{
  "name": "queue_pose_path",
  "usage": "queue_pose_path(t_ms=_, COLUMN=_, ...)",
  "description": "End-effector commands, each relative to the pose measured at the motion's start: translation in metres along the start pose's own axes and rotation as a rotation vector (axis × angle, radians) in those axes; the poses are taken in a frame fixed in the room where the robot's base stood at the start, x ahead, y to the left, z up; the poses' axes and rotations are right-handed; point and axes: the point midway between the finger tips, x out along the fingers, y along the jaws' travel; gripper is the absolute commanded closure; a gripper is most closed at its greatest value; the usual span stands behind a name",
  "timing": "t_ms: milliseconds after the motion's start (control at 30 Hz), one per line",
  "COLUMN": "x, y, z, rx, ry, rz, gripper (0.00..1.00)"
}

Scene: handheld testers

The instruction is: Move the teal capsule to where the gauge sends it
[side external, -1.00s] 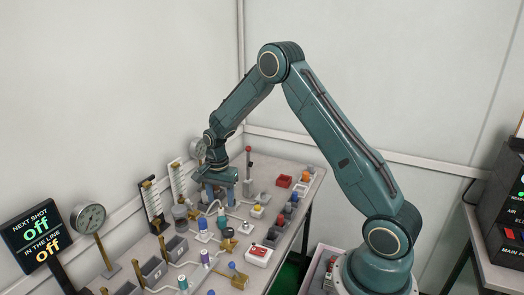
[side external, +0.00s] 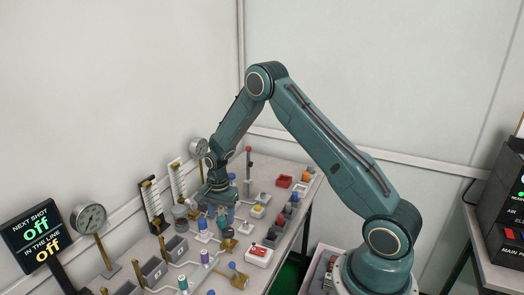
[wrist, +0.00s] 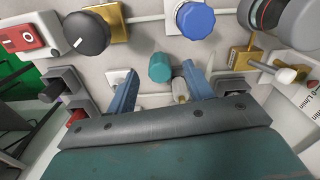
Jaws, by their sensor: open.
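The teal capsule (wrist: 161,67) shows in the wrist view as a small teal cylinder between and slightly beyond the fingertips of my gripper (wrist: 159,74). The two blue fingers are apart, one on each side of it, and I see no contact. In the side view my gripper (side external: 221,214) is low over the bench and hides the capsule. A round dial gauge (side external: 91,217) stands on a brass post at the left; its reading is too small to tell. Another gauge (side external: 198,147) stands behind my wrist.
A sign (side external: 35,235) reads "NEXT SHOT off, IN THE LINE off". A black knob (wrist: 86,33), a blue knob (wrist: 194,20) and a brass block (wrist: 240,62) crowd the gripper. A red-and-white switch box (side external: 259,255) and dark open bins (side external: 154,269) stand on the bench.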

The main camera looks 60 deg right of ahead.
Motion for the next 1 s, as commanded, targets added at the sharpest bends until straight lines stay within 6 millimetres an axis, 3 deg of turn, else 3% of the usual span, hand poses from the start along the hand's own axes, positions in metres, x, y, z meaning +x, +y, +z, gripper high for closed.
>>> queue_pose_path(t_ms=600, x=0.0069, y=0.0, z=-0.0001, rx=0.0, ry=0.0, rz=-0.001, gripper=0.48)
queue_pose_path(t_ms=867, x=0.0068, y=0.0, z=-0.0001, rx=0.0, ry=0.0, rz=0.0, gripper=0.96)
queue_pose_path(t_ms=1000, x=0.0068, y=0.0, z=-0.0001, rx=0.0, ry=0.0, rz=-0.001, gripper=1.0)
